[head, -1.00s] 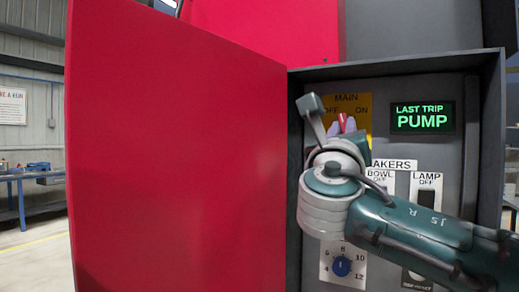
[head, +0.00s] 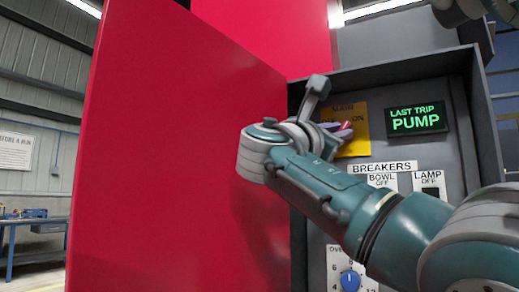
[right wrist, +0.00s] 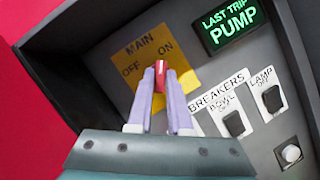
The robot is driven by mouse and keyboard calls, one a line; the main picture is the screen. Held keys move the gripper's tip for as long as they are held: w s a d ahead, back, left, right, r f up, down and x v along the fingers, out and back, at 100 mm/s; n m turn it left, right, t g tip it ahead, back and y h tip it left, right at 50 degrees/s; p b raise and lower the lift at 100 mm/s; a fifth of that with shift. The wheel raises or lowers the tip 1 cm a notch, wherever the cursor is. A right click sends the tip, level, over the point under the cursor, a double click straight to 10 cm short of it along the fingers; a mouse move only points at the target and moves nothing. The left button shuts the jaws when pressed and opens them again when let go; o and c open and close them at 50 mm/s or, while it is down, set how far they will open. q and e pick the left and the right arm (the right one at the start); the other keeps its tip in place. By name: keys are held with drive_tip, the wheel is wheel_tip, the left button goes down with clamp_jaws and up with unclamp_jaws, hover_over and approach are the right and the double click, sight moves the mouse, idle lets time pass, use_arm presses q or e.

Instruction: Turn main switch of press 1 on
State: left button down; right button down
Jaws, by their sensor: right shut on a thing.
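The main switch has a red handle (right wrist: 160,76) in front of a yellow plate (right wrist: 148,50) marked MAIN, OFF and ON. In the right wrist view, the two pale purple fingers of my right gripper (right wrist: 161,84) are shut on the red handle, whose end lies just below the word ON. In the head view, the yellow plate (head: 357,140) is partly hidden by my right wrist, and the red handle (head: 347,126) leans right between the fingertips of my right gripper (head: 340,131). My left gripper is not in view.
A large red door (head: 175,150) stands open left of the grey cabinet, close to my right wrist. Below the plate are the bowl breaker (right wrist: 234,123), the lamp breaker (right wrist: 272,99) and a blue overload dial (head: 350,281). A green-lettered display (head: 416,118) reads LAST TRIP PUMP.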

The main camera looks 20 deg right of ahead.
drive_tip(key=shift+m+g+b, duration=0.3)
drive_tip(key=shift+m+g, duration=0.1)
drive_tip(key=shift+m, duration=0.5)
drive_tip(key=shift+r+m, duration=0.15)
drive_tip(key=shift+m, duration=0.15)
drive_tip(key=c, duration=0.8)
unclamp_jaws()
drive_tip(key=shift+c, duration=0.2)
drive_tip(key=shift+a, duration=0.1)
drive_tip(key=b+v, duration=0.2)
drive_tip(key=v, duration=0.5)
drive_tip(key=shift+a, duration=0.2)
drive_tip(key=shift+s, duration=0.1)
